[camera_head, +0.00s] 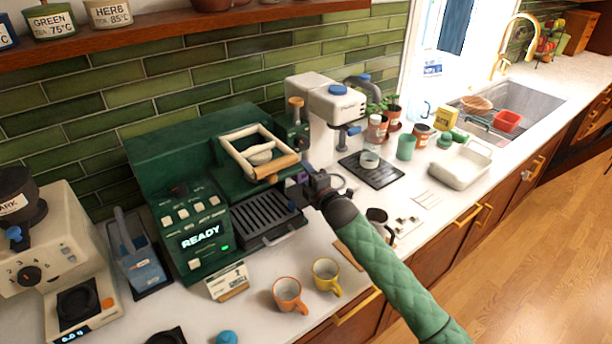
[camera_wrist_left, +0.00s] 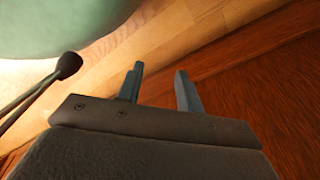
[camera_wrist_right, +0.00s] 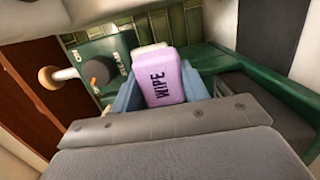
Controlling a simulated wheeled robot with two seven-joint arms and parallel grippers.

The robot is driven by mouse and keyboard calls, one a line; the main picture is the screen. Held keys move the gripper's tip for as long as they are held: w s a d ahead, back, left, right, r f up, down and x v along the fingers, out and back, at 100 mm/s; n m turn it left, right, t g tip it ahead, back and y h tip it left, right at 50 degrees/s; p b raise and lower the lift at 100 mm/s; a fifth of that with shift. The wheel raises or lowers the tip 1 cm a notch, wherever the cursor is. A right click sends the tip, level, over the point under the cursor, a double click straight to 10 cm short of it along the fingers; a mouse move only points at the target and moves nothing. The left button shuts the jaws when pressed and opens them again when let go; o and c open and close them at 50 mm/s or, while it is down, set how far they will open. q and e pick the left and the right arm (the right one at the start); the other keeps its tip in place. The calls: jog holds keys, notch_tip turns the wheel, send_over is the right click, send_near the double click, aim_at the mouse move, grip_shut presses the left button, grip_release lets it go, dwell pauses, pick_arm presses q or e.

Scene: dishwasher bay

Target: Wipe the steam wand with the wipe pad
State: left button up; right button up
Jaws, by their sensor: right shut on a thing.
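The wipe pad (camera_wrist_right: 164,84) is a lilac block marked "WIPE", held between the blue fingers of my right gripper (camera_head: 304,187). In the head view only a small purple patch of the pad (camera_head: 304,178) shows beside that gripper, at the right front of the green espresso machine (camera_head: 150,150). I cannot clearly make out the steam wand in any view; the gripper and pad may hide it, and I cannot tell whether the pad touches it. My left gripper (camera_wrist_left: 160,88) is open and empty in the left wrist view and is outside the head view.
A drip tray (camera_head: 262,212) lies left of my right gripper. A black jug (camera_head: 377,220) stands to its right. An orange mug (camera_head: 287,294) and a yellow mug (camera_head: 326,276) stand near the counter's front edge. A white machine (camera_head: 310,105) is behind.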

jog(key=shift+w+a, duration=0.3)
jog(key=shift+w, duration=0.1)
dwell(0.3)
jog(key=shift+w+a, duration=0.3)
jog(key=shift+w, duration=0.15)
jog(key=shift+d, duration=0.15)
jog(key=w+d, duration=0.2)
jog(key=d, duration=0.1)
jog(key=shift+w, duration=0.2)
dwell(0.4)
jog(key=shift+s+a, duration=0.1)
jog(key=shift+s+a+r, duration=0.1)
jog(key=shift+s+a, duration=0.3)
jog(key=shift+a, duration=0.2)
jog(key=shift+s+a, duration=0.35)
jog(key=shift+a, duration=0.2)
jog(key=shift+s+a, duration=0.3)
jog(key=shift+a, duration=0.2)
